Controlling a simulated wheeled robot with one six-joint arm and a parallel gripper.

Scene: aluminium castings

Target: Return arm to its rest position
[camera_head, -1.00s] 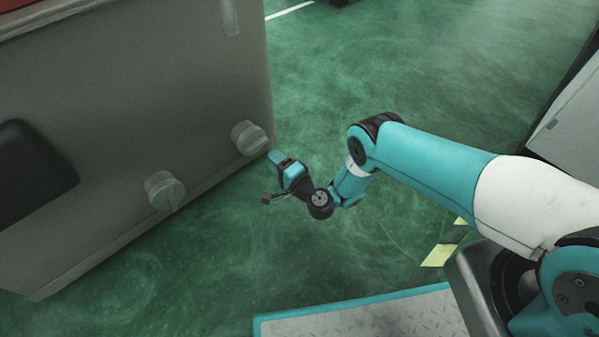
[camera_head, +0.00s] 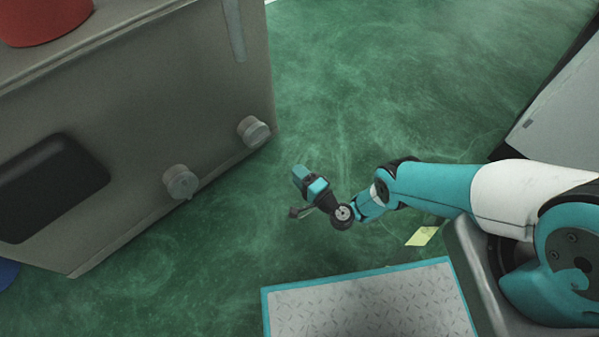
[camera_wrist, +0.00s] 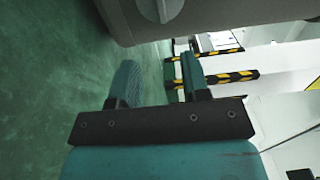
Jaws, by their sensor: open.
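My arm is teal and white and reaches in from the right in the head view. My gripper (camera_head: 309,180) is at its far end, bent back over the green floor and to the right of a grey cabinet. It touches nothing that I can see. In the wrist view the gripper (camera_wrist: 160,82) shows two teal fingers set apart on a dark bar, with nothing between them. The gripper is open and empty.
The grey cabinet (camera_head: 130,110) with round knobs and a black panel stands at left; a red container (camera_head: 42,18) is on top. A pale cabinet (camera_head: 560,110) stands at right. Yellow-black striped barriers (camera_wrist: 232,78) show in the wrist view. Green floor (camera_head: 400,90) between is clear.

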